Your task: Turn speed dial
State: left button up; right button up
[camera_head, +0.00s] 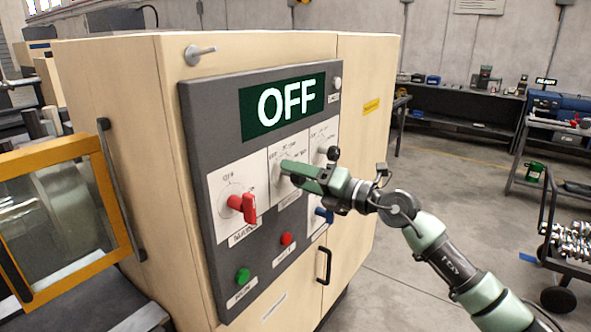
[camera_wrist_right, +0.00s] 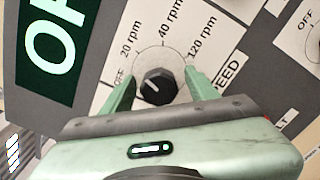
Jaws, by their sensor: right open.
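The speed dial (camera_wrist_right: 157,86) is a black knob on a white plate marked OFF, 20 rpm, 40 rpm and 120 rpm. Its white line points up and left, toward the OFF side. My right gripper (camera_wrist_right: 161,88) is open, with one green finger on each side of the dial; I cannot tell whether they touch it. In the head view my right gripper (camera_head: 290,168) reaches the middle of the panel and largely hides the dial. The display (camera_head: 284,106) reads OFF. My left gripper is not in view.
A black handle (camera_head: 324,266) sticks out below. Open floor lies to the right.

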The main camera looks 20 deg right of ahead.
jog(key=shift+w+a, duration=0.2)
jog(key=shift+s, duration=0.1)
grip_shut()
jog(key=shift+n, duration=0.3)
jog(key=n+b, duration=0.4)
jog(key=n, duration=0.1)
jog(key=shift+f, duration=0.1)
jog(key=shift+n+b, duration=1.8)
jog(key=shift+n, duration=0.4)
